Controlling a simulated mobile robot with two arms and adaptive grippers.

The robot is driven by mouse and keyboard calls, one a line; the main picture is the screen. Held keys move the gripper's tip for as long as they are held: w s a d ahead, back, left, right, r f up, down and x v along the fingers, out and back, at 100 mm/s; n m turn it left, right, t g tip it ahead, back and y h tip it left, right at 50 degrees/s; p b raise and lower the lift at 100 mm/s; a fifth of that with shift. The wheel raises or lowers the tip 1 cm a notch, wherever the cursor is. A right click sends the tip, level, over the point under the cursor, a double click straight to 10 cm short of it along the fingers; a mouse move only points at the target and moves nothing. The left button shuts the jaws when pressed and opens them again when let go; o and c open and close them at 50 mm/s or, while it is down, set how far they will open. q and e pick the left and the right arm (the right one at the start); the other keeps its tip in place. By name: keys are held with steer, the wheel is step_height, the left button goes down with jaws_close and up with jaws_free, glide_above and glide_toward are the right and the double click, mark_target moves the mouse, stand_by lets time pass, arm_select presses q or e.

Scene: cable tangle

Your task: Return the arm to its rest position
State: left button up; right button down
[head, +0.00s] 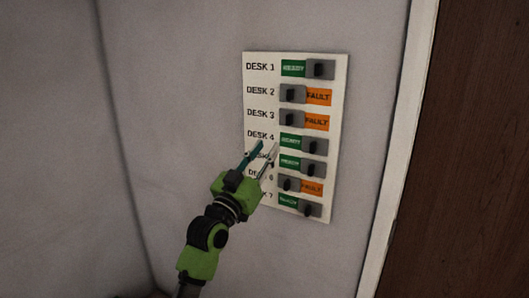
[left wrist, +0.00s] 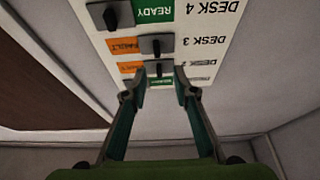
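My left gripper (head: 267,147) is in front of the lower left part of a white switch panel (head: 262,82) on the wall. Its two fingers are apart with nothing between them, which also shows in the left wrist view (left wrist: 161,84). I cannot tell whether the fingertips touch the panel. The gripper partly hides the labels of desks 5, 6 and 7. My right gripper is in neither view.
Sliders on the panel show green READY at desks 1, 4, 5 and 7, and orange FAULT at desks 2, 3 and 6. A pale door frame (head: 399,150) and a brown surface (head: 470,150) stand at the right. The wall (head: 175,110) left of the panel is bare.

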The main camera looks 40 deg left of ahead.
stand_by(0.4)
